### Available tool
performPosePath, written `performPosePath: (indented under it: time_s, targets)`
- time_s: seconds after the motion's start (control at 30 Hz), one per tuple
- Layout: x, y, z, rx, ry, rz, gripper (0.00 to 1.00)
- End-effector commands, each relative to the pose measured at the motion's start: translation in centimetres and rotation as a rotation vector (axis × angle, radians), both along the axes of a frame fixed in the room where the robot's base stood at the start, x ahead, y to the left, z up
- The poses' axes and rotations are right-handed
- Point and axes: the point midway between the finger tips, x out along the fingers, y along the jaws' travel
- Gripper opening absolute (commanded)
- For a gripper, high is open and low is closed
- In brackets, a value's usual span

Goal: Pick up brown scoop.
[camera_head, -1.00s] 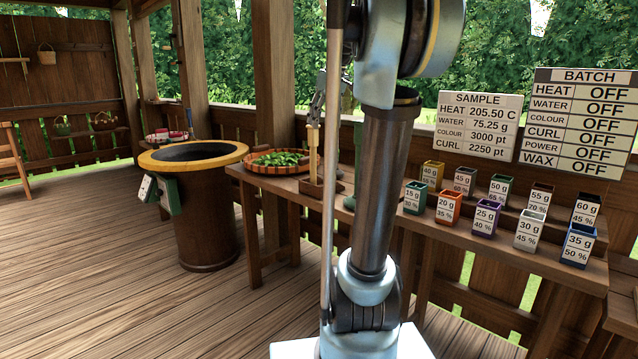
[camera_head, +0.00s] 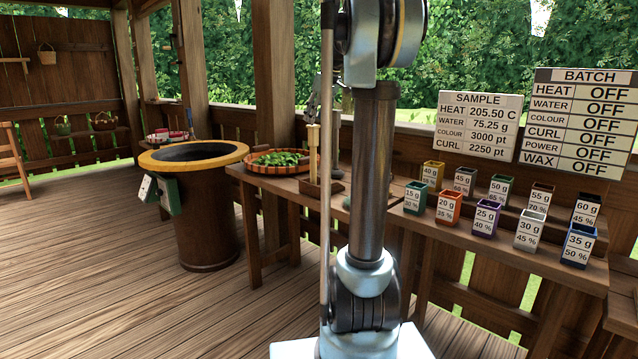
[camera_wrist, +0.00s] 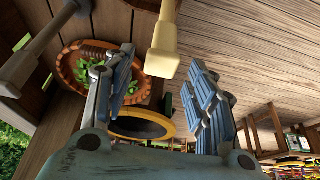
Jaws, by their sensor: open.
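My gripper (camera_wrist: 162,68) is open in the wrist view, with a blue-grey finger pad on each side. A pale wooden handle (camera_wrist: 165,45) comes down from the top edge, its blunt end in the gap between the fingertips; I cannot tell whether it touches them. In the head view this pale handle (camera_head: 312,150) stands upright above a wooden holder (camera_head: 321,188) on the table, with part of my gripper (camera_head: 313,112) just above it. I cannot make out for certain which thing is the brown scoop. My arm hides part of the table.
A round tray of green leaves (camera_head: 280,158) lies left of the holder. The pan (camera_head: 193,155) with a yellow rim stands further left. Several labelled coloured boxes (camera_head: 487,215) stand on the shelves at right. The wooden floor at left is clear.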

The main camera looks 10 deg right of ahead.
Motion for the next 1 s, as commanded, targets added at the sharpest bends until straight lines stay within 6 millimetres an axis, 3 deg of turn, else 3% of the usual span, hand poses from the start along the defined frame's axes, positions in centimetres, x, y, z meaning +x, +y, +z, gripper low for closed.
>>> performPosePath:
  time_s: [0.2,0.47,0.7,1.0]
  targets:
    - [1.0,0.8,-2.9,0.001,0.001,0.0,0.51]
    - [1.4,1.1,-4.4,0.0,0.0,0.0,0.51]
    - [2.5,1.9,-7.3,0.0,0.0,0.001,0.51]
    - [2.8,2.2,-8.5,0.0,0.0,-0.001,0.51]
